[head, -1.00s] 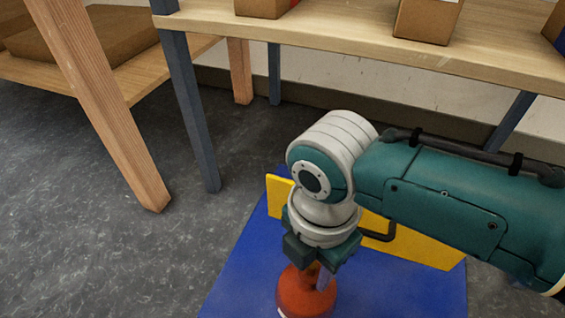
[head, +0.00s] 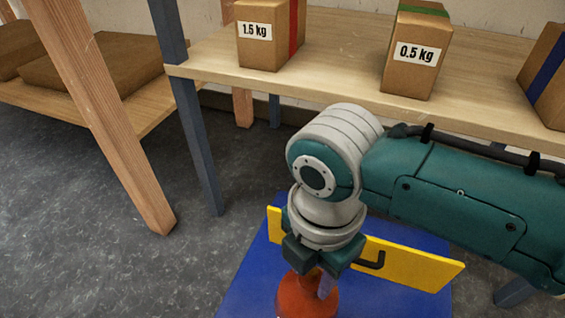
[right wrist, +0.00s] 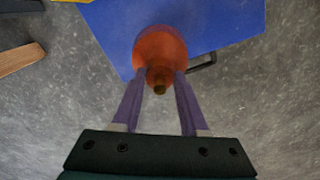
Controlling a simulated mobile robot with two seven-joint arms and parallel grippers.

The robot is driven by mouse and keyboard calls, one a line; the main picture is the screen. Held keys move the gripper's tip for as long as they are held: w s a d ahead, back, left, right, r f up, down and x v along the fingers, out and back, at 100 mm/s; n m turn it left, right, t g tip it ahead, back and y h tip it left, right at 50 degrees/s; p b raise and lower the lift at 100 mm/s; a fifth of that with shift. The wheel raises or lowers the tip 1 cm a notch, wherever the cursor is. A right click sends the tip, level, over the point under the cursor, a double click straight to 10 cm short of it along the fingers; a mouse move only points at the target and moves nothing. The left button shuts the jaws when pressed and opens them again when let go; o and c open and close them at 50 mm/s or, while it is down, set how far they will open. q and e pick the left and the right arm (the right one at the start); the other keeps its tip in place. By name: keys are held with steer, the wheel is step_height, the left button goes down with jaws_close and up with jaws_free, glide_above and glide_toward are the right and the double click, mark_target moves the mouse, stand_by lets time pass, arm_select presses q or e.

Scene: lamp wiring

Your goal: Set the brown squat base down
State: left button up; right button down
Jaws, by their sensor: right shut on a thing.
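The brown squat base (head: 307,297) shows as a rounded reddish-brown body with a narrow neck. It is at the bottom of the head view, its lower part cut by the frame edge. My right gripper (head: 318,272) points down and is shut on its neck. In the right wrist view the purple fingers (right wrist: 159,82) lie on both sides of the neck of the base (right wrist: 160,46). The base is over a blue surface (head: 390,300); I cannot tell whether it touches it. My left gripper is not in view.
A yellow board (head: 415,268) with a black handle (head: 373,262) stands along the blue surface. Behind is a wooden shelf (head: 330,75) with boxes marked 1.5 kg (head: 265,50) and 0.5 kg (head: 410,75). A wooden leg (head: 105,120) stands left. Grey floor is clear between.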

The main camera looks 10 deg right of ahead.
steer(key=w+d+r+m+p, duration=0.15)
steer(key=r+m+p, duration=0.25)
steer(key=r+p, duration=0.95)
steer(key=w+r+m+p, duration=0.3)
steer(key=r+p, duration=0.4)
steer(key=r, duration=1.3)
steer(key=w+d+r+m+p, duration=0.15)
steer(key=r+m+p, duration=0.25)
steer(key=r+p, duration=0.9)
steer(key=s+d+r+m+p, duration=0.1)
steer(key=s+r+m+p, duration=0.2)
steer(key=r+p, duration=1.7)
steer(key=s+d+r+m+p, duration=0.2)
steer(key=r+m+p, duration=0.3)
steer(key=r+p, duration=1.4)
steer(key=s+d+r+m+p, duration=0.2)
steer(key=s+r+m+p, duration=0.2)
steer(key=r+p, duration=1.6)
step_height(320, 180, up, 19)
steer(key=shift+s+f+m+p, duration=0.15)
steer(key=shift+s+m+p, duration=0.2)
steer(key=shift+s+m, duration=0.05)
steer(key=shift+f, duration=0.1)
